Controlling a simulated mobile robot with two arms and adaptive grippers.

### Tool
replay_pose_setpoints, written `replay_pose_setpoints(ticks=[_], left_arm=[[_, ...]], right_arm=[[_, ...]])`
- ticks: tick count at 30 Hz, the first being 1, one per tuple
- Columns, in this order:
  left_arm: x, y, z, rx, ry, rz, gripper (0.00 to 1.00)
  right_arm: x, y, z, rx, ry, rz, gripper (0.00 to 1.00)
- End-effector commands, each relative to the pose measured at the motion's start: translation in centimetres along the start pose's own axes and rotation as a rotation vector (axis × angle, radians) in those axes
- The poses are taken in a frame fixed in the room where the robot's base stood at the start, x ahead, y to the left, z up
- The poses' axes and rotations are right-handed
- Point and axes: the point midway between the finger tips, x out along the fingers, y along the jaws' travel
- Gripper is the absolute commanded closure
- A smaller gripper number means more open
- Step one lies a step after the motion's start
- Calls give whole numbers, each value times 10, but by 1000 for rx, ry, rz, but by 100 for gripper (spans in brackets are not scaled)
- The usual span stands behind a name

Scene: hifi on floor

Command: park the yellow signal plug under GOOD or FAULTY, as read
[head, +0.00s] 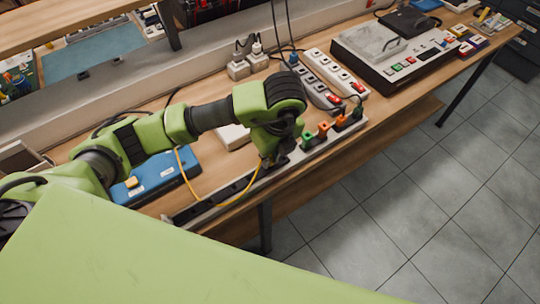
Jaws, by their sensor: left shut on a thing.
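My left gripper (283,152) reaches in from the left and points down over the long strip at the bench's front edge. It is shut, and a yellow cable (221,204) loops up to it. The yellow signal plug at the cable's end is mostly hidden by the gripper. I cannot read any GOOD or FAULTY marking from here. My right gripper is not in view.
A blue box (170,172) with a yellow piece on top stands left of the gripper. A white box (233,136) is behind the arm. Power strips (320,82) with red switches and a large device (395,50) with coloured buttons stand to the right. Floor tiles lie beyond the front edge.

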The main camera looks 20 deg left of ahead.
Motion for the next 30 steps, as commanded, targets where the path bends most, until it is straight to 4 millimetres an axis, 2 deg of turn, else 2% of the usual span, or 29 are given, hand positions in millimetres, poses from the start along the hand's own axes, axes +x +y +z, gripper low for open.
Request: replay_pose_setpoints(ticks=[30], left_arm=[[12,0,-2,0,0,0,100]], right_arm=[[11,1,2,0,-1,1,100]])
